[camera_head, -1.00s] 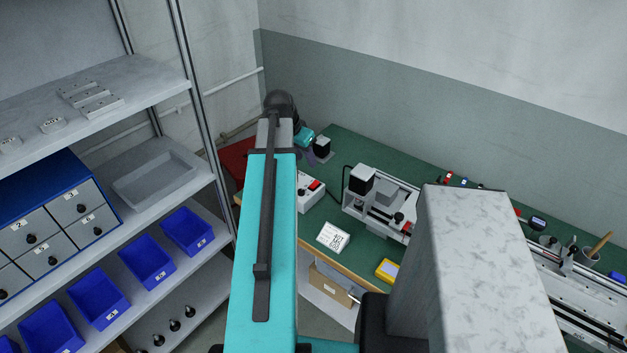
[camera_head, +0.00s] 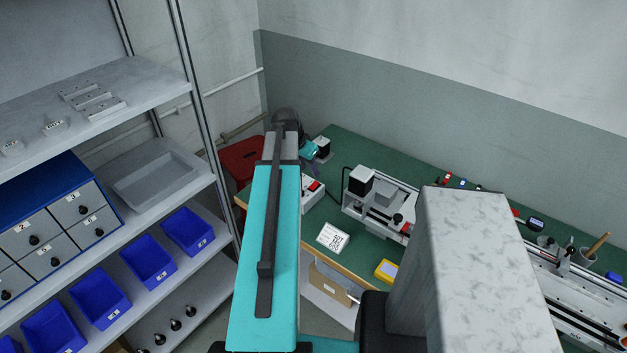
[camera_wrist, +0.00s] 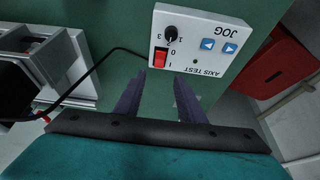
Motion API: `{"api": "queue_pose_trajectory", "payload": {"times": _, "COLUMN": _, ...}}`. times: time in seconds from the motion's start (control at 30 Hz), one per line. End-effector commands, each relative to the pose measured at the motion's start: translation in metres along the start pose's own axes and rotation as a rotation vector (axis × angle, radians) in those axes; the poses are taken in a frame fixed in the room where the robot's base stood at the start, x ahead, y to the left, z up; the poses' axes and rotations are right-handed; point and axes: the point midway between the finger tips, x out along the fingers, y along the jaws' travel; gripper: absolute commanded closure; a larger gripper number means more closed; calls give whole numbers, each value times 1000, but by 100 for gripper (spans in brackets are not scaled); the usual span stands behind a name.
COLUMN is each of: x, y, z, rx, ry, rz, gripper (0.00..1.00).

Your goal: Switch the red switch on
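The red switch (camera_wrist: 160,57) is a small rocker on a white control box (camera_wrist: 205,62) marked "AXIS TEST" and "JOG", beside the labels 0 and I. I cannot tell which side is pressed. In the head view the red switch (camera_head: 315,185) shows on the white box (camera_head: 313,197), partly hidden by my arm. My gripper (camera_wrist: 161,78) has two dark purple fingers, apart with nothing between them. Their tips appear just below the switch in the wrist view. Contact is not visible. In the head view the gripper is mostly hidden behind my arm.
The box has a black knob (camera_wrist: 171,33) and two blue arrow buttons (camera_wrist: 219,46). A black cable (camera_wrist: 95,70) runs left to a grey machine (camera_wrist: 48,68). Shelves with blue bins (camera_head: 187,230) stand left.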

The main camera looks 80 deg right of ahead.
Motion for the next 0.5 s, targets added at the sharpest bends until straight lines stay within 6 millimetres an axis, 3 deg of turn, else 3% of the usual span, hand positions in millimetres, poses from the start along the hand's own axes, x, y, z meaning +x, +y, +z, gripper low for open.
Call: {"api": "queue_pose_trajectory", "payload": {"times": 0.5, "x": 50, "y": 0, "z": -1, "rx": 0, "ry": -1, "rz": 1, "gripper": 64}}
